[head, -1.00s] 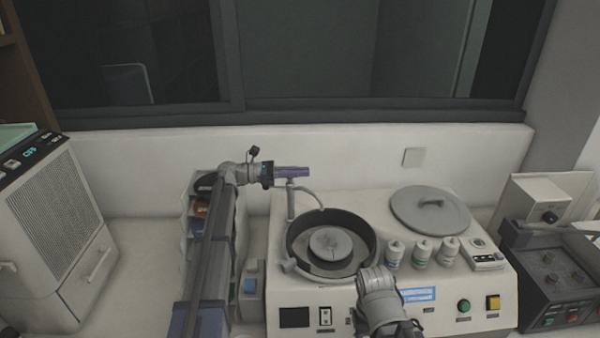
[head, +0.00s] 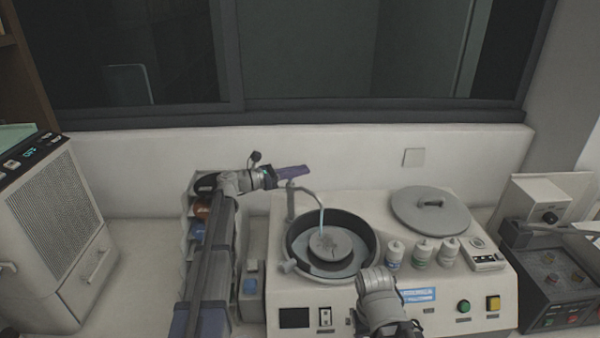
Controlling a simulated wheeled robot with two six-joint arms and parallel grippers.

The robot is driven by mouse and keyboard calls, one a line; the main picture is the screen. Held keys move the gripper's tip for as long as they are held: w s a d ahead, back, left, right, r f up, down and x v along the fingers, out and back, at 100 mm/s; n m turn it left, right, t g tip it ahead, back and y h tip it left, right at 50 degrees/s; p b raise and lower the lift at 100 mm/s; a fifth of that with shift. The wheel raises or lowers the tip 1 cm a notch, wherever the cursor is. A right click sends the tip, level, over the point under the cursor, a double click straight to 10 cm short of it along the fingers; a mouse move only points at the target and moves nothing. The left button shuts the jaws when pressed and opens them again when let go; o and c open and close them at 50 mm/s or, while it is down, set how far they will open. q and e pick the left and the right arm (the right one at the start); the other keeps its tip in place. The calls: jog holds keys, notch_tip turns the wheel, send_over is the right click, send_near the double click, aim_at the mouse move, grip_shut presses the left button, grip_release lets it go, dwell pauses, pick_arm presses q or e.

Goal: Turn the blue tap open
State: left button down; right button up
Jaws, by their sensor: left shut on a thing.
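The blue tap (head: 293,172), a bluish-purple handle, sits at the top of a grey post with a curved spout (head: 313,193). My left gripper (head: 280,176) reaches it from the left and is shut on it; its fingers are small and hard to separate from the handle. A thin pale-blue stream of water (head: 322,222) falls from the spout into the round dark bowl (head: 374,243) of the press. My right gripper (head: 374,278) is in front of the press, and its fingers cannot be made out.
A round grey lid (head: 430,210) lies on the press top, with several small bottles (head: 421,252) in front of it. A green button (head: 463,306) and a yellow button (head: 492,302) are on the front panel. A dark device (head: 550,285) stands at the right.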

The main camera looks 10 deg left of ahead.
pick_arm(q)
jog(key=shift+w+a+n+t+y, duration=0.2)
jog(key=shift+a+n+t+y, duration=0.35)
jog(key=shift+n+t+y, duration=1.5)
jog(key=shift+w+a+n+t+y, duration=0.25)
jog(key=shift+a+n+t+y, duration=0.25)
jog(key=shift+n+y, duration=3.1)
jog(key=shift+w+a+n+t+y, duration=0.2)
jog(key=shift+a+n+t+y, duration=0.75)
jog(key=shift+y, duration=3.2)
jog(key=shift+d+n+y, duration=0.25)
jog(key=shift+n+y, duration=0.05)
jog(key=shift+n, duration=0.4)
jog(key=c, duration=0.9)
grip_release()
jog(key=shift+s, duration=0.15)
jog(key=v, duration=0.7)
jog(key=shift+s, duration=0.25)
